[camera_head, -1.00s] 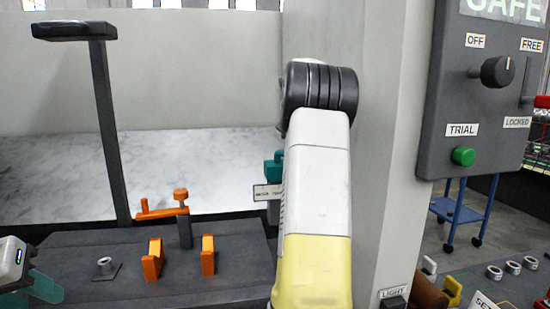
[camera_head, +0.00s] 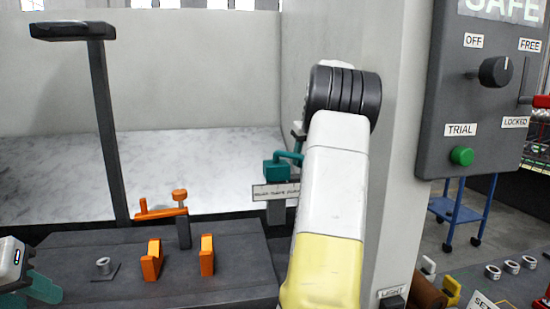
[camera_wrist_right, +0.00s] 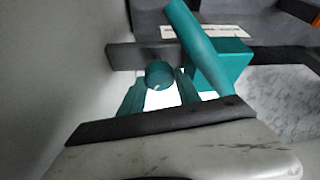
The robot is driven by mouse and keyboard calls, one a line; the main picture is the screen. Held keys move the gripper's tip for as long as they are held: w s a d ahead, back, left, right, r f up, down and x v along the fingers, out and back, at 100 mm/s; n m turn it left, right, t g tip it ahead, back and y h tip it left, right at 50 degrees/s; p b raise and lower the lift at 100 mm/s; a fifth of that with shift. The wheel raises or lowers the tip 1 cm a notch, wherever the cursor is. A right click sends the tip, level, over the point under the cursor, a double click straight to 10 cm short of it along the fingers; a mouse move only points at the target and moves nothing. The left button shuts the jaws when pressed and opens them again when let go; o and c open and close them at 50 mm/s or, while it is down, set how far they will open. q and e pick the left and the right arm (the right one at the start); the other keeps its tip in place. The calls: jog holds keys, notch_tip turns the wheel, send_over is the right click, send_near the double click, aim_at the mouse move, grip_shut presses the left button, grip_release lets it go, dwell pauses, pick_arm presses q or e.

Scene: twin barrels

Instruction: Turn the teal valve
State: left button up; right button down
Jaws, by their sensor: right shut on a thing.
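The teal valve (camera_head: 276,169) stands on a grey post behind a small label plate, left of my right forearm in the head view. In the right wrist view its square body (camera_wrist_right: 222,64) and slanting lever (camera_wrist_right: 198,32) show, with a round teal end between my fingers. My right gripper (camera_wrist_right: 160,82) is shut on this round part, one teal finger on each side. In the head view my arm hides most of this gripper. My left gripper (camera_head: 28,286) is at the lower left edge, away from the valve; its cut-off view does not show its opening.
A grey console (camera_head: 120,255) with orange levers (camera_head: 161,211) and orange blocks fills the lower left. A tall dark lever (camera_head: 105,130) rises there. A grey pillar (camera_head: 385,150) and a switch panel (camera_head: 480,120) stand right of my arm.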

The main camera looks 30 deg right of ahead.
jog(key=shift+n+y, duration=0.4)
jog(key=shift+n, duration=0.6)
jog(key=c, duration=0.9)
grip_release()
jog(key=shift+o, duration=0.2)
